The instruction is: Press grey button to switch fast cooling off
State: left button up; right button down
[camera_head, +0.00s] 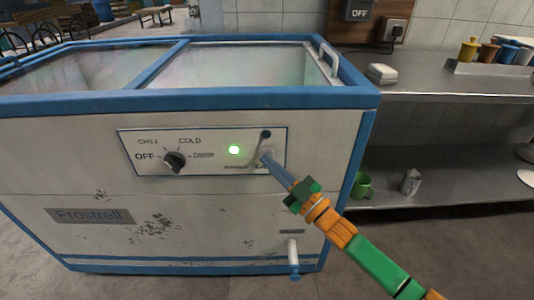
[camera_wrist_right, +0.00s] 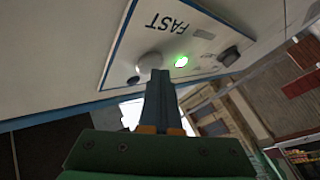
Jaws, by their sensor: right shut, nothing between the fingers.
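The white chest freezer (camera_head: 200,215) with blue trim carries a control panel (camera_head: 215,168). A green light (camera_head: 234,149) glows on the panel; it also shows in the right wrist view (camera_wrist_right: 181,61) beside the label FAST. The round grey button (camera_wrist_right: 150,62) sits next to that light in the right wrist view; in the head view my fingers partly cover it. My right gripper (camera_head: 265,157) is shut and empty, its tips at the button in both views (camera_wrist_right: 159,73). I cannot tell whether they touch it. My left gripper is not in view.
A dark knob (camera_head: 174,161) with OFF, CHILL and COLD marks is left of the light. A small dark round part (camera_head: 266,133) is above the button. A steel counter (camera_head: 440,85) with cups stands right; a green mug (camera_head: 362,185) is on its lower shelf.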

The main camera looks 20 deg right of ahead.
jog(key=s+p, duration=0.1)
jog(key=s, duration=0.1)
jog(key=s+a+p, duration=0.1)
jog(key=p, duration=0.1)
jog(key=s+p, duration=0.1)
jog(key=s, duration=0.1)
jog(key=shift+s+a+f, duration=0.1)
jog(key=shift+s+a, duration=0.2)
jog(key=shift+s, duration=0.05)
